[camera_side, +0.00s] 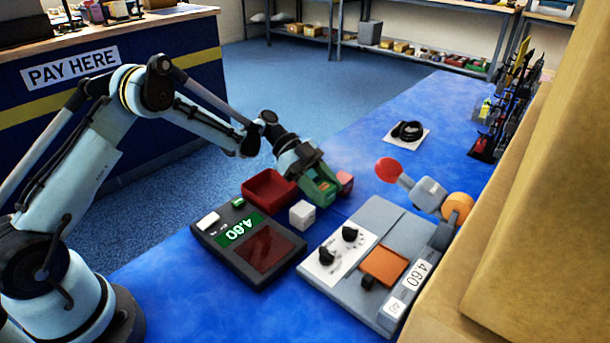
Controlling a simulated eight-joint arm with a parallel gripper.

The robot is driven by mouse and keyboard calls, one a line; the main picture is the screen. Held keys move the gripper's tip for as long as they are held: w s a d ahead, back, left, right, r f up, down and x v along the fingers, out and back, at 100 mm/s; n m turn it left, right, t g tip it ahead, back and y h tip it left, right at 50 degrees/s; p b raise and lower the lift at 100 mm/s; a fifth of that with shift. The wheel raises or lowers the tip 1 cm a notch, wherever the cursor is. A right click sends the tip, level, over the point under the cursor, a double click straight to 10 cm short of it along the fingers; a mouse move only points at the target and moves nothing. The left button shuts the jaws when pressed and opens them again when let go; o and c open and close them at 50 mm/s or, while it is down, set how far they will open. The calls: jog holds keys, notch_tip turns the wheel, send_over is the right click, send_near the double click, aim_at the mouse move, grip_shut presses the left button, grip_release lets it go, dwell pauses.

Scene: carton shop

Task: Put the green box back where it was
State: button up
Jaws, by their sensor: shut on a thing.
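My gripper (318,178) is above the blue counter, right of the dark red tray, and shut on the green box (319,194). The fingers partly hide the box. I cannot tell whether the box touches the counter. A pink-red box (345,182) sits just to the right of the green box. A white cube (302,214) stands just in front of it.
The open red tray (262,190) is left of my gripper. A coiled black cable (407,131) lies behind. The blue counter (350,150) is clear between.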

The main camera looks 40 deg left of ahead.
jog(key=shift+f, duration=0.6)
jog(key=o, duration=0.8)
jog(key=shift+o, duration=0.2)
